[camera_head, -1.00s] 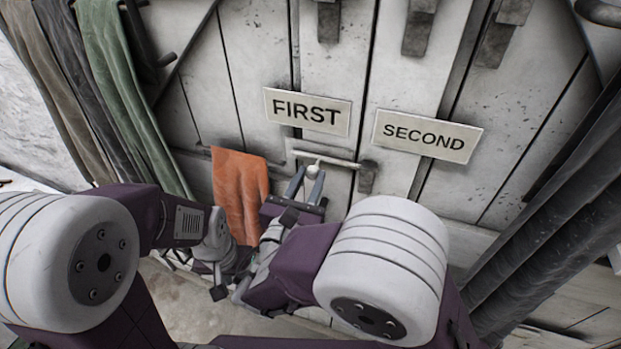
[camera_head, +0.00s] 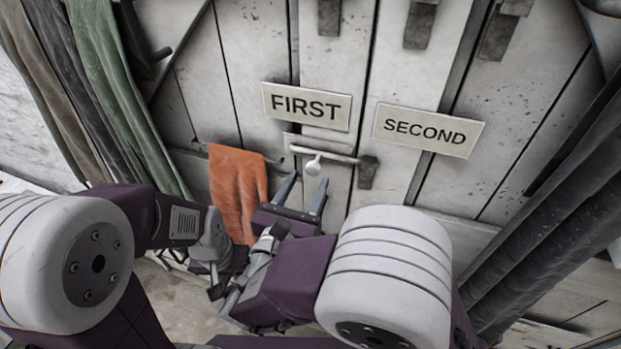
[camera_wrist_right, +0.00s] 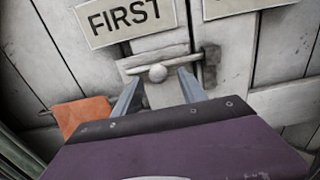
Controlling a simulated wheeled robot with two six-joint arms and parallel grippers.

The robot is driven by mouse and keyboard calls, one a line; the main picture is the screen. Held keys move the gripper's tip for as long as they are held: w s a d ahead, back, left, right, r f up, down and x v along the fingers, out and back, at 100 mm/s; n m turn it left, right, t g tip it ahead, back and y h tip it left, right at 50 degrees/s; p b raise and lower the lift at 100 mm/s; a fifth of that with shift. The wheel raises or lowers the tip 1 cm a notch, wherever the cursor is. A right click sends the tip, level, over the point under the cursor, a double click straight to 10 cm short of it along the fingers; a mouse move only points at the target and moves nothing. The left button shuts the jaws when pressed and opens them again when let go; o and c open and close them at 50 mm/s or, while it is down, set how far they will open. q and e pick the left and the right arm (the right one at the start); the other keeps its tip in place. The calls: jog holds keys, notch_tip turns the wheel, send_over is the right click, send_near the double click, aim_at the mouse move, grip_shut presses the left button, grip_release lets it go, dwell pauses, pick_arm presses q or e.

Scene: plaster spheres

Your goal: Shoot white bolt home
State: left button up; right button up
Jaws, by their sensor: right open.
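The white bolt (camera_head: 335,156) lies across the pale door boards under the FIRST sign, with a round white knob (camera_head: 313,166) hanging from it. Its right end reaches the grey keeper (camera_head: 368,172); I cannot tell how far it is inside. My right gripper (camera_head: 308,178) is open and empty, its fingertips just below the knob and apart from it. In the right wrist view the knob (camera_wrist_right: 158,73) shows between and beyond the spread fingers. My left gripper (camera_head: 214,280) is low at the left, partly hidden, and its jaws are unclear.
The FIRST sign (camera_head: 306,107) and SECOND sign (camera_head: 427,131) are above the bolt. An orange cloth (camera_head: 238,190) hangs left of my right gripper. Grey and green drapes (camera_head: 115,90) hang at the left, dark ones (camera_head: 550,220) at the right. Several grey brackets line the top.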

jog(key=b+v, duration=0.1)
jog(key=v, duration=0.5)
jog(key=shift+s, duration=0.15)
jog(key=shift+a, duration=0.1)
